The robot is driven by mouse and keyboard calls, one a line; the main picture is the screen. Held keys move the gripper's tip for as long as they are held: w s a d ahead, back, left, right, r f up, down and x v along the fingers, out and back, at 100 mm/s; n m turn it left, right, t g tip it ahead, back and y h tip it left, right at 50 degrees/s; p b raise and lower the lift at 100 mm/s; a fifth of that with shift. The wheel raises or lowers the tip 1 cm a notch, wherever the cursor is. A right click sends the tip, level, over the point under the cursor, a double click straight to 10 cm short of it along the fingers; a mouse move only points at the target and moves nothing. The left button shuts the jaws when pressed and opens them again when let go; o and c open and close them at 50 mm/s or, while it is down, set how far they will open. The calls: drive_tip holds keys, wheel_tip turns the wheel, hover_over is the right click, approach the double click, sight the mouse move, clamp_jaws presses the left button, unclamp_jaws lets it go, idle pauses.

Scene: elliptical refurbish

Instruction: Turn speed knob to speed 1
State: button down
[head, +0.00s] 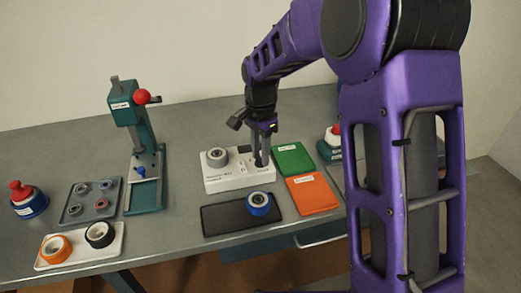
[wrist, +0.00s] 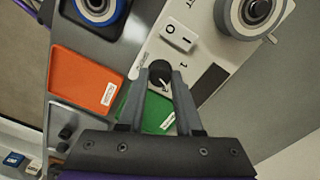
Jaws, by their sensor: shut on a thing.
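The white device (head: 225,184) stands on the table in front of my arm. In the wrist view its pale top (wrist: 152,48) carries a black round speed knob (wrist: 160,72) with a light pointer mark. A printed "1" is beside the knob. My gripper (wrist: 160,88) is shut on the knob, one finger on each side. The head view shows my gripper (head: 258,160) reaching down onto the right part of the device; the knob is hidden there by the fingers. A white rocker switch (wrist: 178,38) marked O and I is close to the knob.
A round grey part (head: 217,157) sits on the device's left end. Green (head: 293,160) and orange (head: 312,195) trays lie to the right. A blue ring (head: 259,203) lies on a dark mat in front. A teal press (head: 145,165) and a parts tray (head: 92,201) stand left.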

sight(260, 157)
drive_tip(key=n+p, duration=0.1)
drive_tip(key=n, duration=0.5)
drive_tip(key=shift+r+n+p, duration=0.1)
drive_tip(key=shift+n+p, duration=0.2)
drive_tip(key=shift+p, duration=0.1)
drive_tip(key=n+p, duration=0.1)
drive_tip(key=n, duration=0.5)
drive_tip(key=shift+n, duration=0.3)
drive_tip(key=c, duration=0.6)
unclamp_jaws()
wheel_tip(260, 157, up, 17)
drive_tip(key=shift+r+p, duration=0.15)
drive_tip(key=shift+p, duration=0.7)
